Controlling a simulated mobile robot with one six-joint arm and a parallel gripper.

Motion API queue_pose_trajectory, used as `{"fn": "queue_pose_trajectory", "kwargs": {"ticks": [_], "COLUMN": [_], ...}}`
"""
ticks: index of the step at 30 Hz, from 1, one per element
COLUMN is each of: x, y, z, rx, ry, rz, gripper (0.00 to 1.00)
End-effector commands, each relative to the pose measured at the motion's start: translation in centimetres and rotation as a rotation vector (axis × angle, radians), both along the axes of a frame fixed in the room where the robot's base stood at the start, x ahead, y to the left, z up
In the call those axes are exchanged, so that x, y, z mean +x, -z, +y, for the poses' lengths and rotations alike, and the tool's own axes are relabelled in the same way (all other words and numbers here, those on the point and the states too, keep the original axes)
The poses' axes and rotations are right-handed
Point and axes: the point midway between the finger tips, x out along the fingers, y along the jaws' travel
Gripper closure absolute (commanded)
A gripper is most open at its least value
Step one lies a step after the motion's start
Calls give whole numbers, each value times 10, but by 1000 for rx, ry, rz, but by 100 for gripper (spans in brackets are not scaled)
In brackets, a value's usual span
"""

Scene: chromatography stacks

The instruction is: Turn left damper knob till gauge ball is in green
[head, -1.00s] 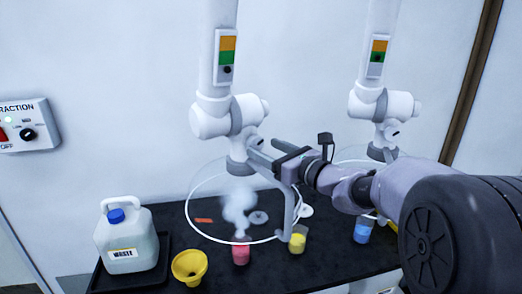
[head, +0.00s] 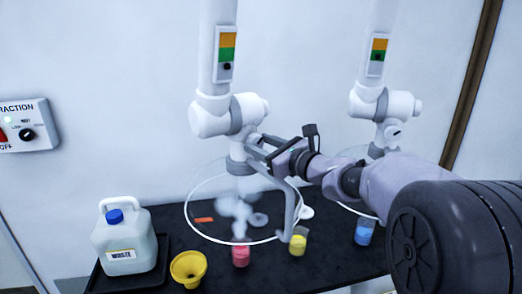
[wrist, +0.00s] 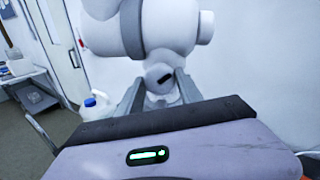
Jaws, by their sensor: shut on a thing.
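The left damper knob (wrist: 158,78) is a white round knob with a dark slot, tilted in the wrist view, on the white joint of the left extraction arm (head: 225,115). My gripper (wrist: 160,88) is shut on it, one grey finger on each side. In the head view my gripper (head: 258,146) reaches the joint from the right and hides the knob. The left gauge (head: 226,54) has orange above, green in the middle and pale grey below. Its dark ball (head: 227,67) sits in the grey part just below the green.
A second extraction arm (head: 385,104) stands right; its gauge (head: 377,55) shows the ball in green. A clear hood ring hangs below my gripper over a smoking pink beaker (head: 240,254). Yellow (head: 298,243) and blue (head: 364,232) beakers, a yellow funnel (head: 188,267) and waste jug (head: 124,240) stand below.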

Motion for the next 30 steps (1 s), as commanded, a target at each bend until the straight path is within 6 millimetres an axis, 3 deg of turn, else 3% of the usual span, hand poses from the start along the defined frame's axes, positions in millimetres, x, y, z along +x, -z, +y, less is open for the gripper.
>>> {"fn": "queue_pose_trajectory", "kwargs": {"ticks": [5,13,14,16,26,30], "x": [0,0,0,0,-1,-16], "y": [3,0,0,0,0,-3], "z": [0,0,0,0,-1,-17], "rx": [-165,-175,-175,-174,-173,-173], "ry": [0,-1,-1,0,0,3], "rz": [-131,-136,-136,-135,-135,-134], "gripper": [98,98,52,38,36,36]}}
